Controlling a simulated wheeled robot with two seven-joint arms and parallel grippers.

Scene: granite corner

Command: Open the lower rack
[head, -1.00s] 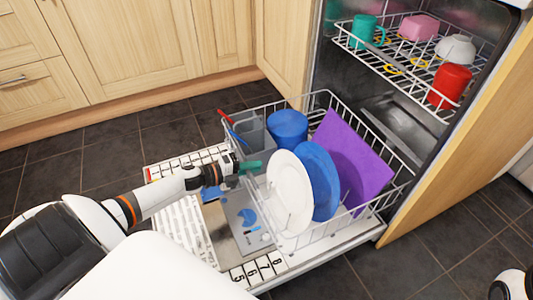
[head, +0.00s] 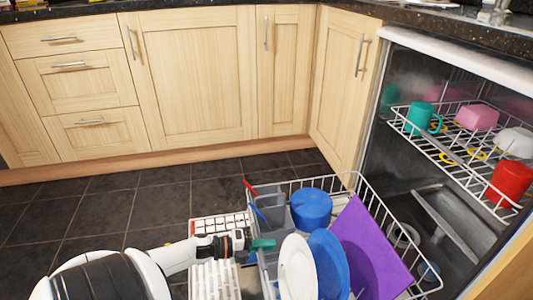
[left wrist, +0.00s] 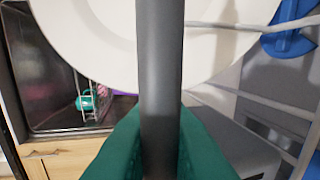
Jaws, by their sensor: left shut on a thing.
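The lower rack (head: 283,172) is a white wire basket pulled out of the dishwasher over its open door. It holds a white plate (head: 297,268), a blue plate (head: 328,265), a purple board (head: 366,250) and a blue container (head: 311,208). My left gripper (head: 263,245) is at the rack's front side, beside the grey cutlery basket. In the left wrist view its green fingertips (left wrist: 162,112) are shut around a dark grey bar (left wrist: 160,55), apparently the rack's handle. The exact joint between bar and rack is hidden. My right gripper is out of view.
Wooden cabinets (head: 188,75) line the back. Dark tiled floor (head: 110,215) lies clear at left. The open door (head: 216,279) is under the rack.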

